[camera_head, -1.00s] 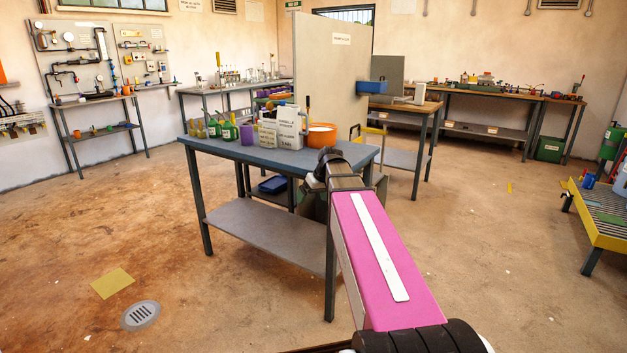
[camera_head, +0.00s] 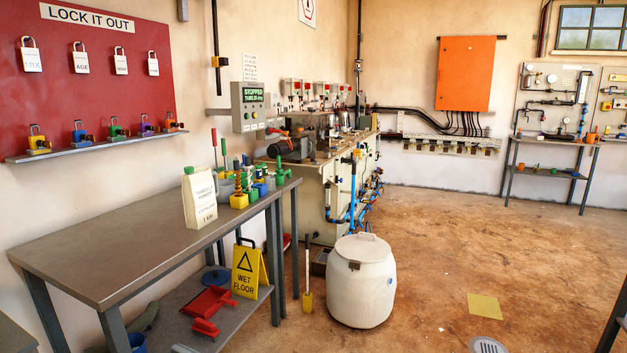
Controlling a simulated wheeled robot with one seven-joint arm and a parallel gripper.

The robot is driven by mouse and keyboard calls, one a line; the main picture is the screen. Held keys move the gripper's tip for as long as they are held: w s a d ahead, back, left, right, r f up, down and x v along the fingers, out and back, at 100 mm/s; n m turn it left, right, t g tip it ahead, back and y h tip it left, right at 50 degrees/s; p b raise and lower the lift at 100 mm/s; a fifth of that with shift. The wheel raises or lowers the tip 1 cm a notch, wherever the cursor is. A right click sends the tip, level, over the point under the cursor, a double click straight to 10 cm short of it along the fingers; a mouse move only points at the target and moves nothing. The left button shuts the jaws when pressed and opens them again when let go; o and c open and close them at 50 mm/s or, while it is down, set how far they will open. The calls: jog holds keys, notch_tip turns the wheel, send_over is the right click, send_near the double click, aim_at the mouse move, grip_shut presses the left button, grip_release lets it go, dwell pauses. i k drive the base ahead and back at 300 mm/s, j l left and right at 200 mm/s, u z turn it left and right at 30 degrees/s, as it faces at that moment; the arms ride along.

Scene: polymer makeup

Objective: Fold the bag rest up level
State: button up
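I cannot pick out a bag rest in this view. A cream machine (camera_head: 312,195) with blue pipes and a dark top stands against the back-left wall, too small and cluttered to make out any folding part on it. A white lidded drum (camera_head: 361,285) stands on the floor in front of it. My gripper and arm are out of view, so whether it is open or shut does not show.
A grey table (camera_head: 120,262) at the left bears a white jug (camera_head: 199,198) and several small tools. A yellow wet floor sign (camera_head: 250,272) stands on its lower shelf. The brown floor (camera_head: 455,245) is open right of the drum, with a drain (camera_head: 488,345) at the bottom.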

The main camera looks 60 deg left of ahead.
aim_at(327, 170)
jog(key=u, duration=1.95)
jog(key=l, duration=0.05)
